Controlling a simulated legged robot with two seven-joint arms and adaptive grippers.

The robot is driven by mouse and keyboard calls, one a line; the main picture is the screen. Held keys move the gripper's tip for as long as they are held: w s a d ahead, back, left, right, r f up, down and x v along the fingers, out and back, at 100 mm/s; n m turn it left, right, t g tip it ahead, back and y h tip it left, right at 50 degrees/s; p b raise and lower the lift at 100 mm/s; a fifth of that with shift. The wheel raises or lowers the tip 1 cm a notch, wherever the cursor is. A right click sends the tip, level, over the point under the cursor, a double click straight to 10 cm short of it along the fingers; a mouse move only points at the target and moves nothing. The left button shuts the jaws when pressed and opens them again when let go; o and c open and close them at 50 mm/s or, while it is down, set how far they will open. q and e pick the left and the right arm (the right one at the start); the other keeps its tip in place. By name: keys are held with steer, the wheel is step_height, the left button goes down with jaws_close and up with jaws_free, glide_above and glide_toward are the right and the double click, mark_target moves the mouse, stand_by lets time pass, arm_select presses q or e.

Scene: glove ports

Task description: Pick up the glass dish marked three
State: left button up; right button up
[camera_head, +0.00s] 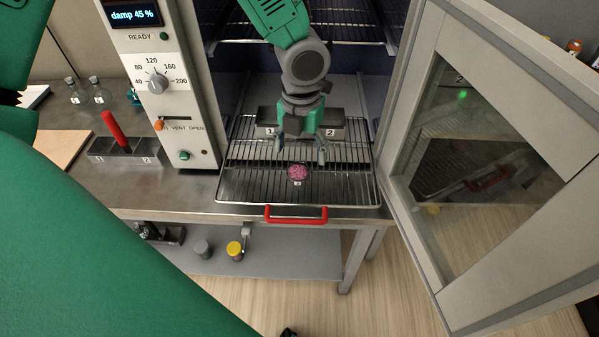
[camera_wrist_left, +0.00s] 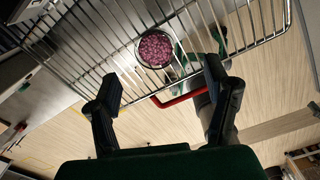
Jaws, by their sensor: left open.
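A small round glass dish with pink-purple contents (camera_head: 297,172) sits on the wire rack near its front. A small pale tag shows on its front, too small to read surely. My left gripper (camera_head: 301,150) is open, fingers pointing down, just behind and above the dish, with nothing between them. In the left wrist view the dish (camera_wrist_left: 155,49) lies beyond the fingertips, roughly centred between the two spread fingers (camera_wrist_left: 162,80), apart from both. My right gripper is not seen.
The wire rack (camera_head: 240,186) has a red front handle (camera_head: 296,214). A grey block marked 1 and 2 (camera_head: 352,130) stands behind my gripper. The open glass door (camera_head: 420,225) bounds the right, the control panel (camera_head: 178,95) the left. Room above the rack's front is clear.

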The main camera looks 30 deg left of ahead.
mark_target(298, 176)
arm_select(q)
steer(key=shift+w+d+f, duration=0.1)
steer(key=shift+w+f, duration=0.05)
steer(key=shift+f, duration=0.7)
steer(key=f, duration=0.2)
steer(key=a+f, duration=0.1)
steer(key=f, duration=0.1)
steer(key=shift+s+f, duration=0.1)
steer(key=shift+s, duration=0.25)
steer(key=shift+w+f, duration=0.15)
steer(key=shift+f, duration=0.4)
steer(key=shift+r, duration=0.1)
steer(key=shift+d, duration=0.15)
steer(key=c, duration=1.2)
